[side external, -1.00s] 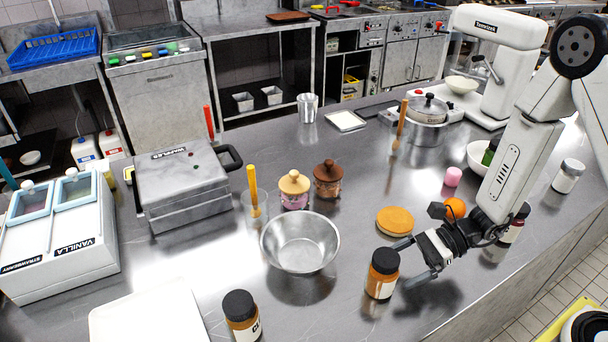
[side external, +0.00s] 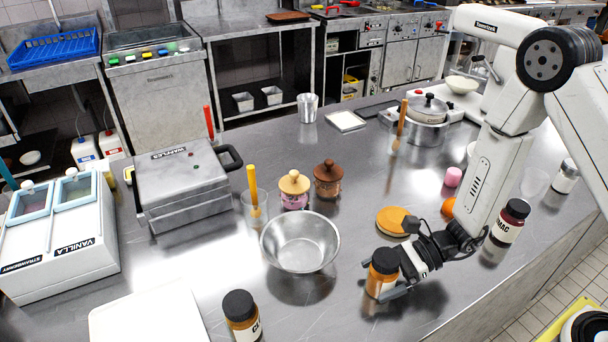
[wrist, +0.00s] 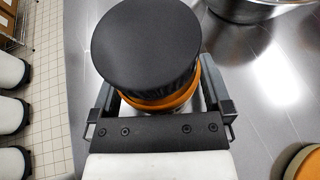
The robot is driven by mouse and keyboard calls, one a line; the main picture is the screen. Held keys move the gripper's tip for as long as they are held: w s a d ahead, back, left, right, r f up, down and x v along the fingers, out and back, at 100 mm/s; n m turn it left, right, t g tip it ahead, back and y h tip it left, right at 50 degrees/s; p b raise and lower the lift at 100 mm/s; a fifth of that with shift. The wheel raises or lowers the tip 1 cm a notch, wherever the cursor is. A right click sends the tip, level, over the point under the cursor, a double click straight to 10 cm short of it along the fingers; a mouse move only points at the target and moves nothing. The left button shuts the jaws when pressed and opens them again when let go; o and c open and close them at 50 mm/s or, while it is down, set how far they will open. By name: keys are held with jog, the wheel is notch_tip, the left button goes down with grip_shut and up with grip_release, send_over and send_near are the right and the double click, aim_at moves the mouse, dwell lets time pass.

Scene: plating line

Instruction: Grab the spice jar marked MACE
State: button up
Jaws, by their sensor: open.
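An amber spice jar with a black lid (side external: 383,262) stands upright near the front of the steel counter; no readable label shows on it now. My gripper (side external: 386,283) is open and low around this jar, one finger on each side. In the wrist view, the jar's black lid (wrist: 147,42) fills the space ahead of the palm, with the amber body (wrist: 168,103) between the jaws. I cannot tell whether the fingers touch it.
Another black-lidded jar (side external: 241,315), its label starting "CL", stands at the front left. A steel bowl (side external: 300,243) is left of my gripper, and an orange-brown round disc (side external: 393,220) lies behind it. The counter between bowl and gripper is clear.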

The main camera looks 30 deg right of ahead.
aim_at(387, 257)
jog(key=c, duration=1.3)
jog(key=shift+o, duration=0.2)
jog(key=shift+r, duration=0.15)
jog(key=shift+r, duration=4.9)
